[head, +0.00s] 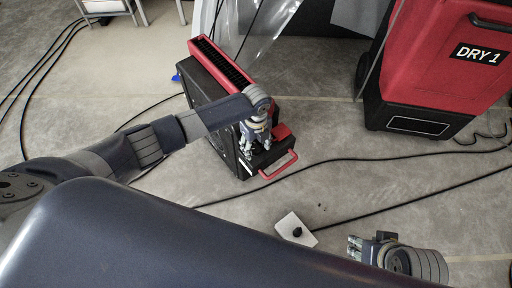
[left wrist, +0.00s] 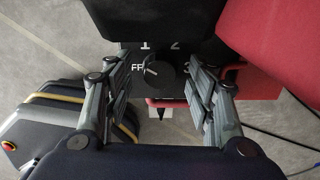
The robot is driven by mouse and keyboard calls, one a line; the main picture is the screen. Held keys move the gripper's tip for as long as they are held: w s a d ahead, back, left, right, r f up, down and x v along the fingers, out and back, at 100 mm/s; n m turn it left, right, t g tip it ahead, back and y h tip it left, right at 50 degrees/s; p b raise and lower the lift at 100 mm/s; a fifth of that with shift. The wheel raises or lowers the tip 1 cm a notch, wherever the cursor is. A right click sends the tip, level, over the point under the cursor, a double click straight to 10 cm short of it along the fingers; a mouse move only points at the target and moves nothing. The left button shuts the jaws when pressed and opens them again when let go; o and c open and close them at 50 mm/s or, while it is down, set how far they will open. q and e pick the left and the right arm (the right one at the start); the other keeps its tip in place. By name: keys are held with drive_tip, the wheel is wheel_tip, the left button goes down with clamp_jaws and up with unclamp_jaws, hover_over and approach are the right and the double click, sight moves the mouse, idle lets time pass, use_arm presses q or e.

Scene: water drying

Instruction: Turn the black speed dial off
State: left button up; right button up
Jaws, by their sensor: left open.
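The black speed dial (left wrist: 159,73) shows in the left wrist view on a dark panel, with the white figures 1, 2 and 3 and part of a word around it. A pale pointer mark on it faces left, toward the partly hidden word. My left gripper (left wrist: 160,88) is open, with one finger on each side of the dial; I cannot tell whether they touch it. In the head view my left gripper (head: 256,146) is over the front end of the black and red machine (head: 205,82), hiding the dial. My right gripper (head: 356,247) is low at the right, away from the machine.
A red handle (head: 280,166) sticks out from the machine's front. A large red unit marked DRY 1 (head: 440,60) stands at upper right. Black cables cross the concrete floor, and a white piece with a black knob (head: 291,226) lies there.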

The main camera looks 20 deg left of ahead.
use_arm(q)
drive_tip(key=shift+f, duration=0.35)
drive_tip(key=c, duration=1.1)
drive_tip(key=shift+o, duration=0.2)
drive_tip(key=shift+r, duration=0.1)
